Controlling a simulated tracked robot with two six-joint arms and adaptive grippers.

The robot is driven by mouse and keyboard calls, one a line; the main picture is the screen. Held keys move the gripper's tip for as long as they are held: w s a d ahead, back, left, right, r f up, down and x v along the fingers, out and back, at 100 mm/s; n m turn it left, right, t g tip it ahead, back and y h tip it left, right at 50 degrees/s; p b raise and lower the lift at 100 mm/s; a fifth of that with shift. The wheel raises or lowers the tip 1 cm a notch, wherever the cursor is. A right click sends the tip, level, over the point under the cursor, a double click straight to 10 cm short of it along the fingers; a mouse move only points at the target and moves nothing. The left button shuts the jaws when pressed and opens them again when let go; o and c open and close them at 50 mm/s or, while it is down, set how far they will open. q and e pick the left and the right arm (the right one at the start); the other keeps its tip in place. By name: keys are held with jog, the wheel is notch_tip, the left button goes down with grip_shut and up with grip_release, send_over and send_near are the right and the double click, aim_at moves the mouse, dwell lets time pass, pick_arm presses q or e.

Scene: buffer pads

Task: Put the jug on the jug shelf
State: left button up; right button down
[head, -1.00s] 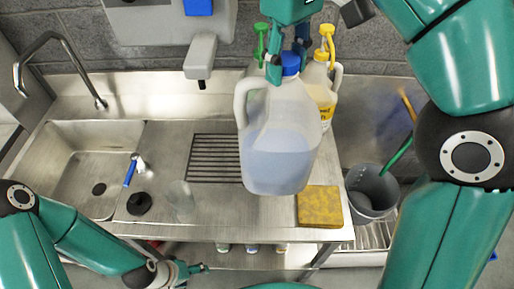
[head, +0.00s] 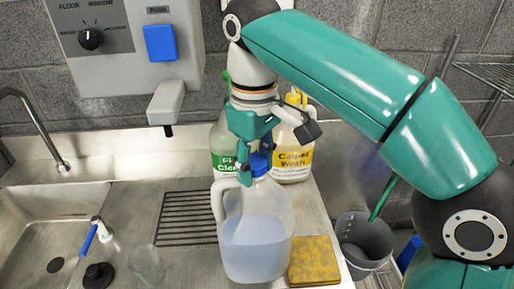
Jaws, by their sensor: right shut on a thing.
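The jug (head: 257,235) is a translucent plastic bottle with a blue cap, a side handle and pale blue liquid inside. It is upright in the middle of the head view, over the steel counter beside the yellow sponge. My right gripper (head: 252,165) is shut on the jug at its capped top. I cannot tell whether the jug's base touches the counter. My left gripper is out of view. No shelf marked for the jug can be made out; a wire shelf (head: 490,75) shows at the upper right.
A green-labelled bottle (head: 222,158) and a yellow-labelled bottle (head: 293,160) stand behind the jug. A yellow sponge (head: 314,261) lies to its right, a drain grate (head: 185,218) to its left. A grey bucket (head: 362,240) stands right of the counter. The sink (head: 35,225) is at left.

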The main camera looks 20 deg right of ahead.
aim_at(255, 188)
jog(key=shift+f+b, duration=0.5)
jog(key=shift+f, duration=2.3)
jog(key=c, duration=0.6)
grip_release()
jog(key=shift+f, duration=0.15)
jog(key=shift+c, duration=0.2)
